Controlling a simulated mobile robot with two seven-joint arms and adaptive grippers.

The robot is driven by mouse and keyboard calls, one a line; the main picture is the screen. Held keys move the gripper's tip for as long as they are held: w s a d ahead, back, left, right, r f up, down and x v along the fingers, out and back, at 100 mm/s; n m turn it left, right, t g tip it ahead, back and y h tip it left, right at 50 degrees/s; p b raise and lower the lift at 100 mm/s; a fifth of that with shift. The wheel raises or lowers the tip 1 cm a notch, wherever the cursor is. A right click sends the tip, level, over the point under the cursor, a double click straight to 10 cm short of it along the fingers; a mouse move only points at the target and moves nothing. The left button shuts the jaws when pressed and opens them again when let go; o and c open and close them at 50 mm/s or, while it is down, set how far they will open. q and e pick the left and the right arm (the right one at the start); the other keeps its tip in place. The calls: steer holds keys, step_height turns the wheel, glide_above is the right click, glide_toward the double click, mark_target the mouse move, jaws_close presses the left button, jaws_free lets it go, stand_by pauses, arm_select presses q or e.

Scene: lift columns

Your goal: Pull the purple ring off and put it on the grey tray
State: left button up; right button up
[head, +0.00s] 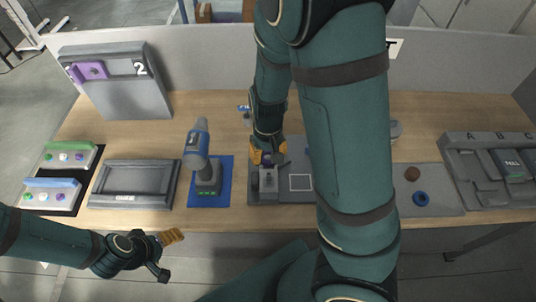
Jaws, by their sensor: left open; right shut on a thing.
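My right gripper (267,157), with orange fingertips, points down over the grey fixture (268,183) near the middle of the table. It is shut on a small dark purple thing, which looks like the purple ring (266,158). The fingers hide most of it, and I cannot tell whether it is still around a peg. The grey tray (96,200), a shallow rectangle with a raised rim and a label on its front, lies at the left and looks empty. My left gripper (170,250) is open and empty, in front of the table edge, below the tray.
A blue and grey drill (197,150) stands upright on a blue mat (223,190) between tray and fixture. A grey board marked 2 with a purple bracket (90,71) stands behind the tray. Coloured button boxes (52,190) are far left. My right arm hides the table right of centre.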

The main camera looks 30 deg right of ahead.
steer(key=shift+r, duration=2.9)
